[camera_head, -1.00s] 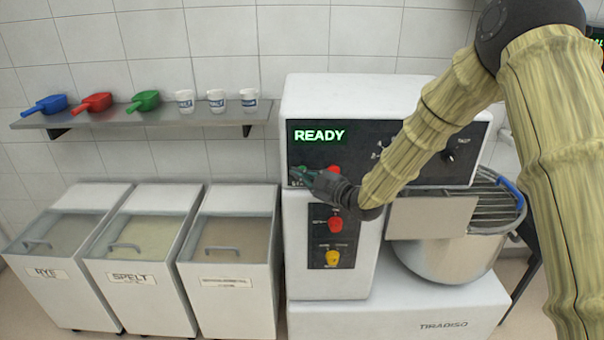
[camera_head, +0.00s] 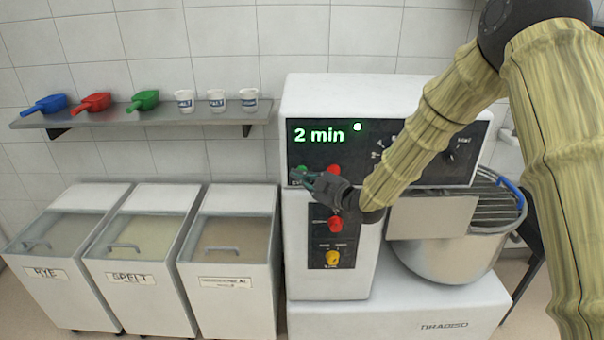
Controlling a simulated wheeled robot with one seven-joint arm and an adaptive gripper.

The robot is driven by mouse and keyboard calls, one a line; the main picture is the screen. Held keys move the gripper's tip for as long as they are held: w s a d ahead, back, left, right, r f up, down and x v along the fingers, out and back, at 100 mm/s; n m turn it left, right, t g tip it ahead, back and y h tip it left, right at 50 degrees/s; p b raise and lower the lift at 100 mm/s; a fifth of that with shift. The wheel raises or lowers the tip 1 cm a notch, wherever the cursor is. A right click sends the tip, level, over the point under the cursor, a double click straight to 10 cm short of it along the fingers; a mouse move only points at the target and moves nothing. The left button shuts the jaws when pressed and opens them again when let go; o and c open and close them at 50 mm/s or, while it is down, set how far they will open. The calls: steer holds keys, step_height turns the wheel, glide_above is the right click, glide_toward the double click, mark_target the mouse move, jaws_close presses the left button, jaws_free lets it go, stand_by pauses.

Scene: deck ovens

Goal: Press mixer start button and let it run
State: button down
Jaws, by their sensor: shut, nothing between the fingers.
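The white mixer (camera_head: 345,97) stands right of centre, and its dark panel display (camera_head: 318,135) reads "2 min" with a lit green dot beside it. The green start button (camera_head: 300,171) shows at the panel's lower left, partly hidden by my gripper. My gripper (camera_head: 300,177) is shut and empty, its tips at or just in front of the button's lower edge; I cannot tell whether they touch. The steel bowl (camera_head: 440,258) sits under a wire guard (camera_head: 485,200) at the right.
A red button (camera_head: 334,169) is just right of the green one. Below are another red knob (camera_head: 335,223) and a yellow knob (camera_head: 333,258). Flour bins (camera_head: 235,290) stand left, under a shelf (camera_head: 150,116) with scoops and cups.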

steer(key=shift+s, duration=0.2)
steer(key=shift+s+b, duration=0.5)
steer(key=shift+s, duration=1.9)
steer(key=s+d+f+m+g+h, duration=0.15)
steer(key=s+d+f+m, duration=0.35)
steer(key=f, duration=0.5)
steer(key=s+d+f+m+g+h, duration=0.1)
steer(key=s+d+f+m+h, duration=0.15)
steer(key=s+f, duration=0.55)
steer(key=s+d+f+m+g+h, duration=0.2)
steer(key=s+d+f+m+h, duration=0.15)
steer(key=f, duration=0.85)
steer(key=s+d+f+m+g+h, duration=0.1)
steer(key=s+d+f, duration=0.3)
steer(key=s, duration=0.7)
steer(key=s+d+f+m+g+h, duration=0.2)
steer(key=s+d+f+m+g, duration=0.2)
steer(key=s, duration=0.7)
steer(key=s+d+f+m+g+h, duration=0.2)
steer(key=s+f, duration=0.3)
steer(key=s, duration=0.6)
steer(key=shift+d+m, duration=0.7)
steer(key=shift+d, duration=0.2)
steer(key=shift+w+g, duration=0.1)
steer(key=shift+g, duration=0.15)
